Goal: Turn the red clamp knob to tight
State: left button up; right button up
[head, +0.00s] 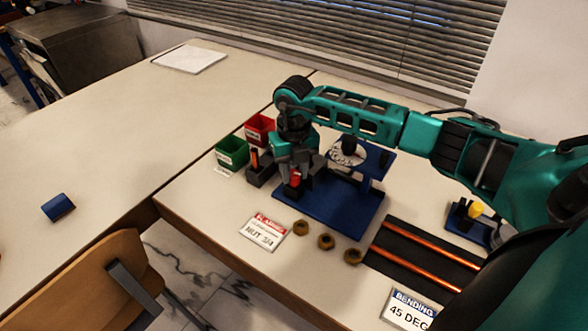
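The red clamp knob (295,180) shows as a small red patch on the left part of the blue gauge rig (338,209). My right gripper (294,187) points down right at the knob and hides much of it. The picture is too small to tell whether the fingers are closed on the knob or only around it. The knob's pointer and any tight mark cannot be made out. A round white dial (345,158) stands on the rig behind, partly hidden by my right arm. My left gripper is not in view.
A red bin (259,128) and a green bin (232,152) stand left of the rig. Several brass nuts (326,242), a nut sign (263,232), copper rods (430,255) and a yellow-knobbed fixture (475,210) lie in front and right. The left table is mostly clear.

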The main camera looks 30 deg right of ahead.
aim_at(294, 173)
jog(key=shift+c, duration=1.4)
jog(key=shift+m+p, duration=0.4)
jog(key=shift+m, duration=0.6)
jog(key=o, duration=0.8)
jog(key=shift+c, duration=0.2)
notch_tip(294, 173, up, 13)
